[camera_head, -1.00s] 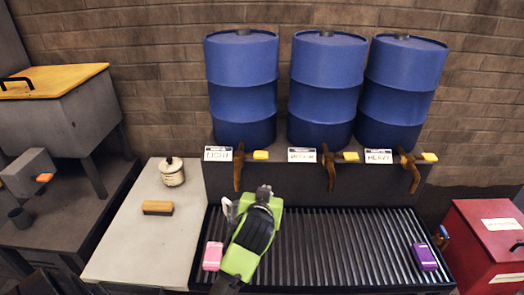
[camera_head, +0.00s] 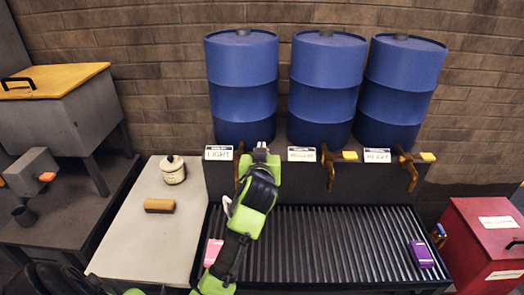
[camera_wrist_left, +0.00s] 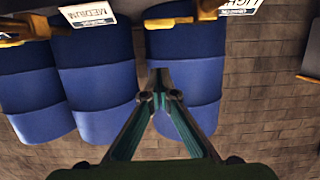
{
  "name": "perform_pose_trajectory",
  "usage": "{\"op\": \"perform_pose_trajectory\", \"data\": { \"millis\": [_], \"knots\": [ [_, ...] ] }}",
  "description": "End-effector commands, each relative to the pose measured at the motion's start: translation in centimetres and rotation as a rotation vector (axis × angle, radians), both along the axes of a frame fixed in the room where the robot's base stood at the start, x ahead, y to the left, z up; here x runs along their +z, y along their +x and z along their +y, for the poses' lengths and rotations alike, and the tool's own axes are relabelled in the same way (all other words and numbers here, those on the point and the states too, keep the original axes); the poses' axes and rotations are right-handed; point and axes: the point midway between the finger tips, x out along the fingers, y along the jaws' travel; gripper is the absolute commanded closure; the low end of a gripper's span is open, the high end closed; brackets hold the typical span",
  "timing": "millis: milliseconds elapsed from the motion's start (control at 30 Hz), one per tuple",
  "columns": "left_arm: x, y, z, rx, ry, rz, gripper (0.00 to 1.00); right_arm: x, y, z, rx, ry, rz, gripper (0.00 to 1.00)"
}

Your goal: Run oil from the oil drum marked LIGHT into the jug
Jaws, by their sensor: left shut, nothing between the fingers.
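The blue LIGHT drum (camera_head: 241,85) stands at the left of three drums, above its LIGHT label (camera_head: 218,153). It also shows, upside down, in the left wrist view (camera_wrist_left: 187,88). Its brown tap (camera_head: 238,163) is mostly hidden behind my left gripper (camera_head: 260,150). The left gripper is shut and empty, its tips at the tap's yellow end; I cannot tell if they touch. In the left wrist view, its fingers (camera_wrist_left: 160,75) meet in front of the LIGHT drum. A pale curved piece (camera_head: 227,205) shows beside my left arm; I cannot tell if it is the jug. My right gripper is out of view.
The MEDIUM drum (camera_head: 325,85) and HEAVY drum (camera_head: 402,85) stand to the right, with their taps below. The ribbed tray (camera_head: 330,245) holds a pink block (camera_head: 213,250) and a purple block (camera_head: 421,254). A red box (camera_head: 480,240) stands at the right.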

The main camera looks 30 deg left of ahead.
Motion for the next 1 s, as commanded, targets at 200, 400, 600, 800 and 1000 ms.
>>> {"op": "perform_pose_trajectory", "data": {
  "millis": [200,400,600,800,1000],
  "knots": [
    [-0.7,3.1,2.0,0.001,0.001,0.001,1.00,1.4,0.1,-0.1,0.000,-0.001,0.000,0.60],
    [-2.5,4.7,3.0,0.001,0.000,0.007,1.00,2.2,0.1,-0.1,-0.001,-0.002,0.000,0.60],
    [-4.8,4.7,2.9,0.000,0.000,0.002,1.00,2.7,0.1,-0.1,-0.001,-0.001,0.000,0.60],
    [-5.4,4.7,2.9,-0.001,-0.001,0.001,1.00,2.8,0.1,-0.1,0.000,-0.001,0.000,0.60],
    [-5.4,4.7,2.8,-0.001,0.000,0.000,1.00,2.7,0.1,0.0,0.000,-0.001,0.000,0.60]
  ]
}}
